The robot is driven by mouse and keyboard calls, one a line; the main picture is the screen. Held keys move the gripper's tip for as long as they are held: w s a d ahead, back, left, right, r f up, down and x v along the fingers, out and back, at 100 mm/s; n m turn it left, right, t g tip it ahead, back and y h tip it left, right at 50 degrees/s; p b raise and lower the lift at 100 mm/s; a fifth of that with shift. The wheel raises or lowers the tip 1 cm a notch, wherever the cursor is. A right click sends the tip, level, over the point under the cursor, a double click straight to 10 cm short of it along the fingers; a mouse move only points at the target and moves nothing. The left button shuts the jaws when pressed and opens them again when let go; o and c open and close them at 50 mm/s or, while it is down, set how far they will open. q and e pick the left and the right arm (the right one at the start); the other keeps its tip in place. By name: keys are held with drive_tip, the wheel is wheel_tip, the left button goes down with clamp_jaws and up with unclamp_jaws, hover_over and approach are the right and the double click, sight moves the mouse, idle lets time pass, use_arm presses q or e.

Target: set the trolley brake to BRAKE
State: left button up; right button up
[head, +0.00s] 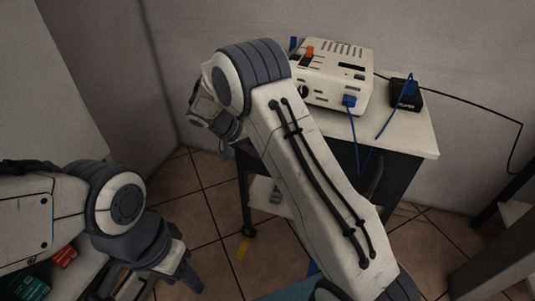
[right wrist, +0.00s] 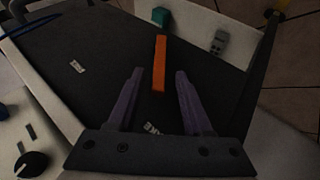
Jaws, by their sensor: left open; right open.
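The trolley (head: 425,145) has a white top and a dark side panel (right wrist: 100,40). In the head view my right arm hides the lever. My left gripper (head: 180,278) is open and empty over the floor at the lower left.
A white device (head: 335,75) with an orange switch, a black adapter (head: 406,94) and blue and black cables are on the trolley top. A teal box (right wrist: 160,16) and a grey handheld unit (right wrist: 219,42) lie on the lower shelf. Tiled floor (head: 205,225) is free left of the trolley.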

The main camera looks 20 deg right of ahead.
drive_tip(key=p+v, duration=0.1)
drive_tip(key=v, duration=0.6)
drive_tip(key=shift+a+r, duration=0.25)
drive_tip(key=shift+r, duration=0.05)
drive_tip(key=s+a+r+n+y, duration=0.2)
drive_tip(key=s+a+r+n, duration=0.15)
drive_tip(key=s, duration=0.35)
drive_tip(key=s+a+r+n+y, duration=0.2)
drive_tip(key=s+a+n+y, duration=0.1)
drive_tip(key=s+a, duration=0.3)
drive_tip(key=s+a+n+y, duration=0.2)
drive_tip(key=s+n+y, duration=0.35)
drive_tip(key=s, duration=1.35)
wheel_tip(320, 180, up, 24)
drive_tip(key=s+n+h+p, duration=0.1)
drive_tip(key=n+p, duration=0.1)
drive_tip(key=p, duration=2.2)
drive_tip(key=shift+f+t+p, duration=0.25)
drive_tip(key=shift+t+p, duration=0.1)
drive_tip(key=shift+t, duration=0.05)
drive_tip(key=shift+s+a, duration=0.1)
